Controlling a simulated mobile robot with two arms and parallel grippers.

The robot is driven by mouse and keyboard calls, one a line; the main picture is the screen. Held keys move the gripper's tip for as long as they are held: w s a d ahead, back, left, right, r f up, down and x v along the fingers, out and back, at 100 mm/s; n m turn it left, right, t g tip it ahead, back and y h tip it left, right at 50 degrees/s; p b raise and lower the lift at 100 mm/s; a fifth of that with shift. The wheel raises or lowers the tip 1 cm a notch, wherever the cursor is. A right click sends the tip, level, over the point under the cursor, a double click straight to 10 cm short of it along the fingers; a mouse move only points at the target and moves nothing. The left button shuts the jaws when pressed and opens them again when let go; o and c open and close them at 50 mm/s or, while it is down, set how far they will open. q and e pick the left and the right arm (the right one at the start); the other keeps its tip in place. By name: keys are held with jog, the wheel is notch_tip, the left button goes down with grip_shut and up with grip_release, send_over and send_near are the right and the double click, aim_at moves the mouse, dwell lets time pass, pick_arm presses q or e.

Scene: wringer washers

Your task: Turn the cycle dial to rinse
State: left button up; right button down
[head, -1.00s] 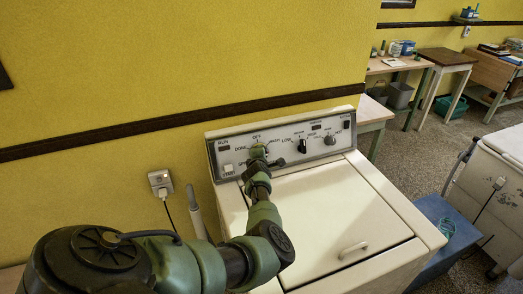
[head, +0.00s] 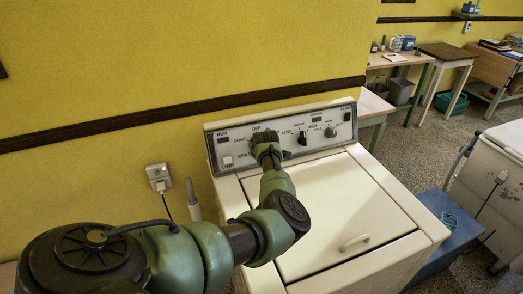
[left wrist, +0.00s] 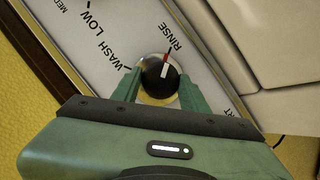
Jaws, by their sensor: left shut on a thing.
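The cycle dial (left wrist: 159,76) is a round dark knob with a pale rim on the washer's control panel (left wrist: 112,48). Its white and red pointer mark is turned toward the RINSE label (left wrist: 172,38) and looks in line with the tick there. The WASH label lies on its other side. My left gripper (head: 266,148) reaches the panel in the head view and hides the dial there. In the left wrist view, the left gripper (left wrist: 160,88) has a green finger on each side of the dial and is shut on it. My right gripper is in neither view.
The white washer (head: 335,205) stands against the yellow wall, its lid closed. Other knobs (head: 302,138) sit right of my gripper on the panel. A wall outlet (head: 158,177) is at left. A blue box (head: 440,215) and another white machine (head: 500,160) stand at right.

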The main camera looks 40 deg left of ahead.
pick_arm(q)
jog(key=shift+m, duration=0.4)
jog(key=o, duration=1.2)
jog(key=shift+o, duration=1)
jog(key=shift+w, duration=0.1)
jog(key=b+v, duration=0.1)
jog(key=v, duration=0.6)
jog(key=shift+d+r+b, duration=0.2)
jog(key=shift+r+b, duration=0.05)
jog(key=shift+b, duration=0.15)
